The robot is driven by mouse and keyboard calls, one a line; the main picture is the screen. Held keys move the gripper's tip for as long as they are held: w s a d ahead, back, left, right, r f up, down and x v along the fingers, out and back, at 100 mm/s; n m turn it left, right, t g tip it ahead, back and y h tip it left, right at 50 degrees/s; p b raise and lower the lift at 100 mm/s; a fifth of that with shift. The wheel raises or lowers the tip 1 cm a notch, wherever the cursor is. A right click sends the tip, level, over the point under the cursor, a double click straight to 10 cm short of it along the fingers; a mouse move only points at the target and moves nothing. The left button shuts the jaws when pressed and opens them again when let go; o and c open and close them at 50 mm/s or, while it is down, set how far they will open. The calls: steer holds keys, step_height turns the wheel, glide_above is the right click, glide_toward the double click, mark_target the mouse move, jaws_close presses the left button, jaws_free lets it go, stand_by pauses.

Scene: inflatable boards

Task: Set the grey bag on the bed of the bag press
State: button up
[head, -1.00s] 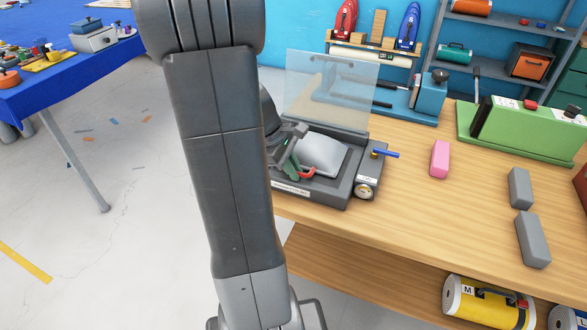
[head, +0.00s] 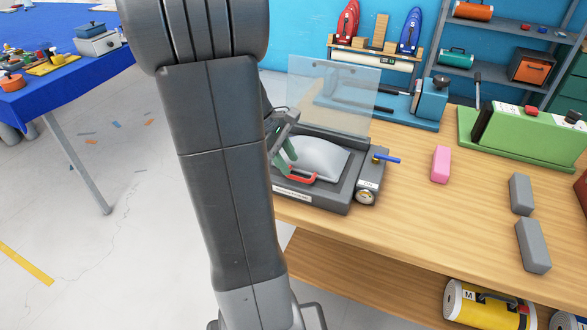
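The grey bag (head: 320,157) lies on the dark bed of the bag press (head: 318,199), under a raised clear lid (head: 335,95). The bag's red handle (head: 300,179) shows at its front left. My gripper (head: 284,160), with green fingers, is just left of the bag and close above the handle. Its fingers look spread apart, with the handle not visibly between them. My arm hides the left part of the press and much of the gripper.
A gauge (head: 366,197) and a blue lever (head: 387,159) are on the press's right side. A pink block (head: 440,164) and two grey blocks (head: 521,194) lie to the right on the wooden table (head: 420,210). A green machine (head: 525,135) stands behind them.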

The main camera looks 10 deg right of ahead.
steer(key=v, duration=0.6)
steer(key=shift+a+r, duration=0.25)
steer(key=shift+r, duration=0.1)
stand_by(0.8)
